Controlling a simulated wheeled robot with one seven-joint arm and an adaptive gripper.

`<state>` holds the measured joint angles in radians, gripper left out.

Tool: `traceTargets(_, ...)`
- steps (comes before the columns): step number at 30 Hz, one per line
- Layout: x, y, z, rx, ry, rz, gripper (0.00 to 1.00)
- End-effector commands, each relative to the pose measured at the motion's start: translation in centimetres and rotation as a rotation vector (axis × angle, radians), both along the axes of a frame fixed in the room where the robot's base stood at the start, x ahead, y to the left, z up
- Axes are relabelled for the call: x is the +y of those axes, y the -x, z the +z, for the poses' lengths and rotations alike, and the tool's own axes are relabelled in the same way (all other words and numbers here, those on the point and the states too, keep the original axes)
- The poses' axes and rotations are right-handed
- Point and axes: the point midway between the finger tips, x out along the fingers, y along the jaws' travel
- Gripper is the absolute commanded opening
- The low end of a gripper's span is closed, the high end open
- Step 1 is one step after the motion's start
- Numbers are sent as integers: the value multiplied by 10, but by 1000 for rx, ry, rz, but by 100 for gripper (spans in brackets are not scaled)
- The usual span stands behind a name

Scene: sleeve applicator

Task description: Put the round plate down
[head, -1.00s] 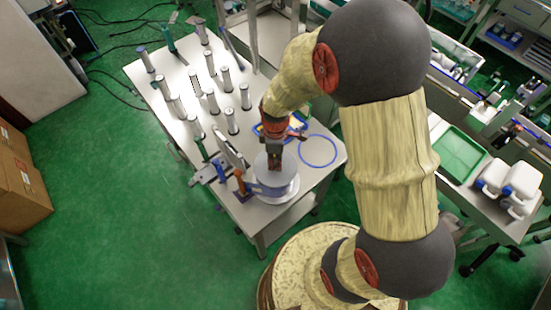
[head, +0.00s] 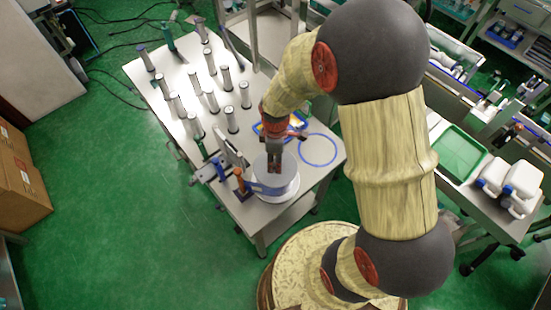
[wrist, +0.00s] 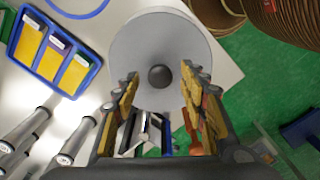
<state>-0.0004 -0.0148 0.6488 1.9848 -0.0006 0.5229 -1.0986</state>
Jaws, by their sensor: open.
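The round plate (wrist: 160,35) is a grey disc with a dark round knob (wrist: 159,75) at its centre in the wrist view. In the head view the plate (head: 287,178) lies flat on top of the pale round applicator (head: 287,194) at the table's near corner. My gripper (wrist: 159,78) is open, with one finger on each side of the knob and gaps between. In the head view my gripper (head: 274,168) points down over the plate and hides part of it.
A blue tray with yellow compartments (wrist: 52,55) and a blue ring (head: 318,150) lie beside the applicator. Several upright cylinders (head: 211,100) stand on the table's far part. An orange-handled tool (head: 240,181) is close on the left. The table edge is near.

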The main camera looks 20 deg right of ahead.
Motion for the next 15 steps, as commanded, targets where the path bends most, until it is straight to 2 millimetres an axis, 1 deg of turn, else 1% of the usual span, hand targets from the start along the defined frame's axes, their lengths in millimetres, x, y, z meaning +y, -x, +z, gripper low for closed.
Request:
traceTargets(5, 0, -2, 19, -4, 0, 0, 43)
traceTargets(8, 0, -1, 38, -4, 0, 0, 43)
traceTargets(15, 0, -1, 90, -4, 0, 0, 43)
